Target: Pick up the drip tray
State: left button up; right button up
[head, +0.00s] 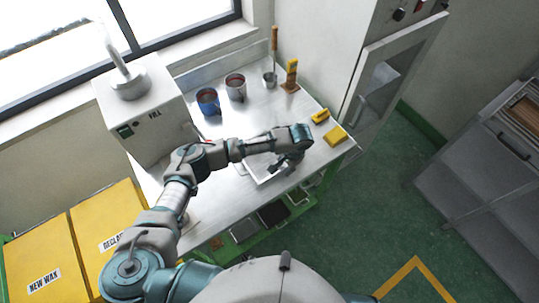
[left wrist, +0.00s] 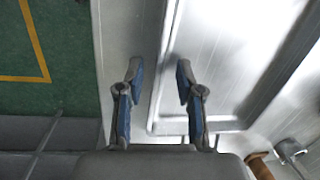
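The drip tray (head: 259,174) is a shallow, shiny metal tray on the steel bench, partly hidden under my left arm in the head view. In the left wrist view the tray (left wrist: 235,60) fills the right side, with its raised rim running up the picture. My left gripper (head: 284,170) is over the tray's front right part. In the left wrist view the left gripper (left wrist: 158,70) is open, with one finger on each side of the rim line. I see no contact, and the height above the rim is unclear. My right gripper is not in view.
A white box-shaped machine (head: 145,105) is at left, a cabinet (head: 390,75) behind. Green floor (head: 360,215) lies right.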

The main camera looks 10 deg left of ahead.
pick_arm(q)
jog(key=shift+f, duration=0.1)
grip_shut()
dwell(0.4)
